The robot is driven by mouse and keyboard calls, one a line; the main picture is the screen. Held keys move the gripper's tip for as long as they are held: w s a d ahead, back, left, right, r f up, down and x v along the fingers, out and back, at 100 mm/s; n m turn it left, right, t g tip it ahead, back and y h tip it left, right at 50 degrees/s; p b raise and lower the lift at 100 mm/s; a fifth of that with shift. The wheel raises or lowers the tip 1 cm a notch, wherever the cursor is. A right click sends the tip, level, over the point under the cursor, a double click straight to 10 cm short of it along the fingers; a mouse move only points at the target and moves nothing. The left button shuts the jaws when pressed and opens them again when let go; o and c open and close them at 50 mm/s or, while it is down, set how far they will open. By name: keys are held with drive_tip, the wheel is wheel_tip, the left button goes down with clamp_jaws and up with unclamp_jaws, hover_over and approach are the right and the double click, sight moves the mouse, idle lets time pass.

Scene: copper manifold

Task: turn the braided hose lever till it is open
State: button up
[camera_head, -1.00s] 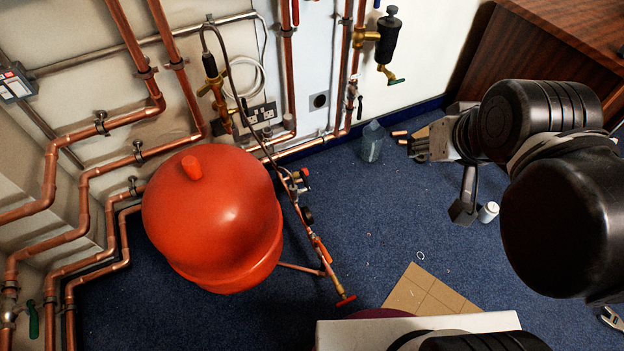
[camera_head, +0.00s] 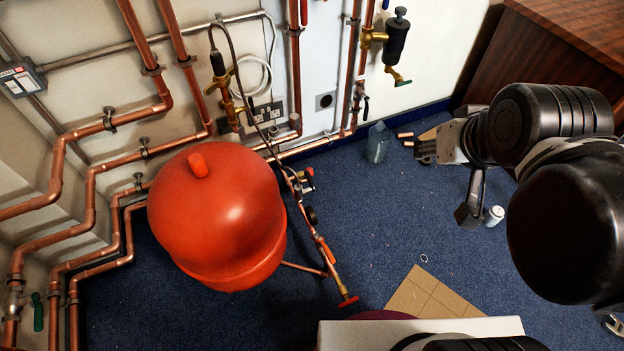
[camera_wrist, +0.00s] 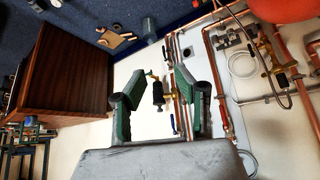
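The braided hose (camera_head: 236,75) hangs from the upper pipework, loops over and runs down behind the red vessel (camera_head: 215,215) to a valve assembly (camera_head: 300,183). I cannot tell which small handle is its lever; an orange handle (camera_head: 325,250) shows lower on the same line. In the wrist view the hose (camera_wrist: 240,22) shows at the upper right, beside a brass valve (camera_wrist: 266,52). My gripper (camera_wrist: 158,80) has its two green fingers spread apart with nothing between them. In the head view my gripper (camera_head: 428,150) is right of the pipework, well apart from the hose.
Copper pipes (camera_head: 165,145) line the wall at left. A black-and-brass fitting (camera_head: 395,40) hangs on the wall. A wooden cabinet (camera_head: 560,60) stands at the back right.

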drive_tip(key=shift+o, duration=0.5)
drive_tip(key=w+a+r+n+g+y+p, duration=0.1)
drive_tip(key=w+a, duration=0.1)
drive_tip(key=w, duration=0.6)
drive_tip(key=w+a+r+g+p, duration=0.1)
drive_tip(key=w+a, duration=0.1)
drive_tip(key=w, duration=0.6)
drive_tip(key=w+a+f+n+g, duration=0.1)
drive_tip(key=w+a+f, duration=0.25)
drive_tip(key=w, duration=0.35)
drive_tip(key=w+a+f+g, duration=0.1)
drive_tip(key=w+a+f, duration=0.1)
drive_tip(key=w+f, duration=0.4)
drive_tip(key=n+g+y+p, duration=0.2)
drive_tip(key=n+g+p, duration=0.1)
drive_tip(key=g, duration=0.1)
hover_over(309, 175)
drive_tip(key=w+d, duration=0.1)
drive_tip(key=d, duration=0.2)
wheel_tip(309, 175, down, 35)
drive_tip(key=b+x, duration=0.1)
drive_tip(key=x, duration=0.3)
drive_tip(key=b+x, duration=0.2)
drive_tip(key=x, duration=0.3)
drive_tip(key=d+b+x, duration=0.1)
drive_tip(key=x, duration=0.4)
drive_tip(key=shift+f, duration=0.15)
